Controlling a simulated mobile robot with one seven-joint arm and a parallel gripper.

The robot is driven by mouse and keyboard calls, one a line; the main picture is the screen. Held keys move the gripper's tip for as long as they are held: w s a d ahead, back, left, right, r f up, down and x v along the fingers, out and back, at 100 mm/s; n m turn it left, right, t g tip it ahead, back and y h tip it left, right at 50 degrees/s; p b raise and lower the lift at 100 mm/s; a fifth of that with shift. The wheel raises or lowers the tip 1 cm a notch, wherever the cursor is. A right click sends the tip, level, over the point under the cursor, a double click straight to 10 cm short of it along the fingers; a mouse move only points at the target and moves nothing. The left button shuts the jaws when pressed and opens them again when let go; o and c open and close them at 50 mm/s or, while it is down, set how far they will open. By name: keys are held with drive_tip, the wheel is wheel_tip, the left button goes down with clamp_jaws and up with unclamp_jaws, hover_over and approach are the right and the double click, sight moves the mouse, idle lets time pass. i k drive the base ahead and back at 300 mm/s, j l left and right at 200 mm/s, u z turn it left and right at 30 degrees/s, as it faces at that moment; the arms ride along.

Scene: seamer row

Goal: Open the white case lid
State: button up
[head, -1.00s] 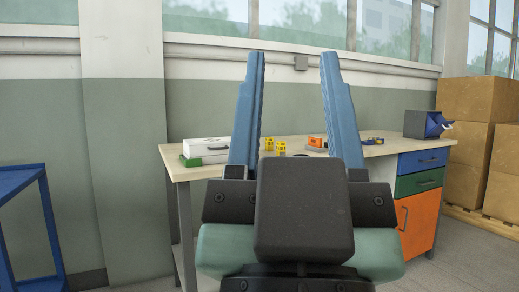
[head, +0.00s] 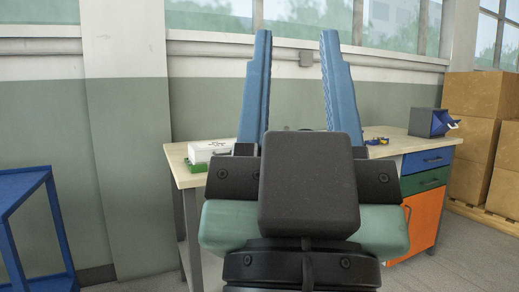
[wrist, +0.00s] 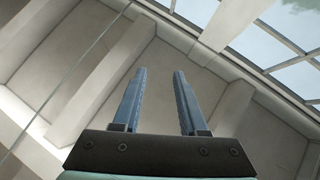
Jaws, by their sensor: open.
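In the wrist view my gripper (wrist: 158,72) shows open against the wall and ceiling, with no case in sight.
The workbench (head: 177,170) has blue, green and orange drawer fronts (head: 425,160) at right. A dark bin (head: 430,122) and small items stand on its right end. A blue cart (head: 30,190) is at far left, and stacked cardboard boxes (head: 475,110) at far right. Bare floor shows between cart and bench.

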sight(201, 151)
drive_tip(key=i+j+u, duration=0.1)
drive_tip(key=i+j, duration=0.2)
drive_tip(key=i, duration=0.15)
drive_tip(key=i+j, duration=0.3)
drive_tip(key=i, duration=0.15)
drive_tip(key=i+j+u, duration=0.15)
drive_tip(key=i, duration=0.3)
drive_tip(key=i+j+u, duration=0.1)
drive_tip(key=i+j, duration=0.25)
drive_tip(key=i, duration=0.1)
